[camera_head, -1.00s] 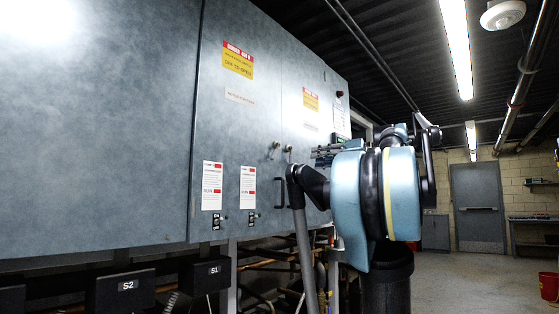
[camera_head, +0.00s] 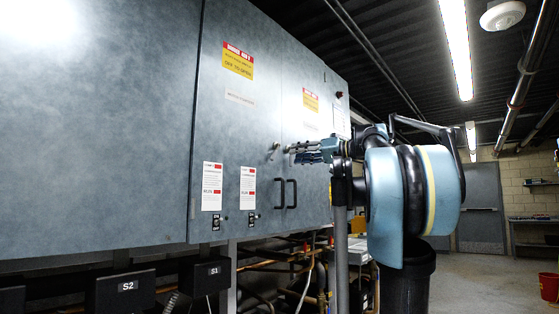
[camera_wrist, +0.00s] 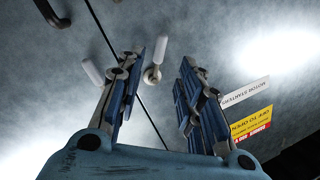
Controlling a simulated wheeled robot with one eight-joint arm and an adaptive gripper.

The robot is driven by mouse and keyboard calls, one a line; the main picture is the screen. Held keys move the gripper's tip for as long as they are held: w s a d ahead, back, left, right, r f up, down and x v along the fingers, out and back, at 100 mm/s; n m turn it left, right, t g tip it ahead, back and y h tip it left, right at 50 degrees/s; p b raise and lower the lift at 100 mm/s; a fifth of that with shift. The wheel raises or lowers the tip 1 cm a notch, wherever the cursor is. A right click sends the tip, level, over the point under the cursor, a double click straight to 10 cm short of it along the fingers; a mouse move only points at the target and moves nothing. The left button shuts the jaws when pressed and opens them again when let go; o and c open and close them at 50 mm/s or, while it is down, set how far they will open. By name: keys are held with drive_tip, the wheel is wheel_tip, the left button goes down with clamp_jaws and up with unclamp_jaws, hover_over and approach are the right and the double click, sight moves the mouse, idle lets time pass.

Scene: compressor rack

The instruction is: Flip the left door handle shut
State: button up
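The left door handle (camera_wrist: 157,58) is a small pale lever on a round base, beside the door seam. It shows between my fingers in the wrist view. In the head view the left door handle (camera_head: 275,147) sits just left of my fingertips. My gripper (camera_wrist: 172,54) is open, with a finger on either side of the lever and no clear contact. In the head view my gripper (camera_head: 292,150) points left towards the cabinet front. A second pale lever (camera_wrist: 92,71) lies across the seam; my left finger hides part of it.
The left door (camera_head: 235,130) bears warning labels and looks flush with its neighbour. Two black pull handles (camera_head: 291,193) stand out below the levers. Pipes (camera_head: 285,262) and black boxes (camera_head: 122,291) lie under the cabinet. The floor (camera_head: 480,275) at right is open.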

sight(276, 152)
drive_tip(key=shift+x, duration=4.4)
drive_tip(key=shift+f, duration=0.1)
